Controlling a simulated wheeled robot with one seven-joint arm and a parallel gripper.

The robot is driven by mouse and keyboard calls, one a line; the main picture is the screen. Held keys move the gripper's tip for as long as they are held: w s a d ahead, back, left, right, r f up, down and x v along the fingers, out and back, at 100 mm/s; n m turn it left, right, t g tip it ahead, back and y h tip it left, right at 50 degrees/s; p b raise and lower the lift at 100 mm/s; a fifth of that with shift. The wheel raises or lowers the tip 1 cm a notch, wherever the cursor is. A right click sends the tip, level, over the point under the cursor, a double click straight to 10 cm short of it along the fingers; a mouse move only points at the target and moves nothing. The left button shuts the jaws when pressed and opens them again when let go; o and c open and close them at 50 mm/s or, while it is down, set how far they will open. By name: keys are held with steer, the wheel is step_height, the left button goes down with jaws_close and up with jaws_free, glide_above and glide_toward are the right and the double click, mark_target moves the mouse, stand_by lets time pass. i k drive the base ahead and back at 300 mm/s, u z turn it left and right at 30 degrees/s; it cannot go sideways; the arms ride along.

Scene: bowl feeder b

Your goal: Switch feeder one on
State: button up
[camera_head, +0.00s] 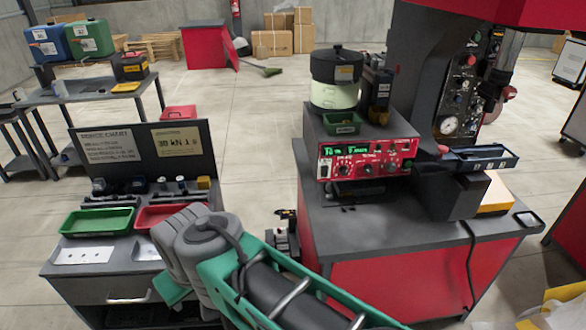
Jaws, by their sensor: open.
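A bowl feeder (334,94) with a dark top and pale base stands on the grey-topped red cabinet. In front of it is a red control box (368,158) with a lit green display (345,151), several dark knobs and a pale switch-like part (325,169) at its left end. The lettering and the switch's position are too small to tell. I cannot read a feeder number. My green and grey arm fills the bottom middle, well short of the control box. My gripper is not clearly seen; it seems hidden behind the arm.
A small green tray (341,123) sits above the control box. A dark chute (478,158) juts out to its right. A left bench carries a green bin (97,222), a red bin (160,218) and a sign board (142,150). Dark fittings (284,234) stand beside the cabinet.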

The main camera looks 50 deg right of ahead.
mark_target(324, 171)
steer(key=u, duration=0.15)
steer(key=i, duration=0.65)
steer(key=z, duration=2.2)
steer(key=i, duration=0.5)
steer(key=z, duration=0.2)
steer(key=k, duration=0.5)
steer(key=u, duration=1.15)
steer(key=i, duration=0.4)
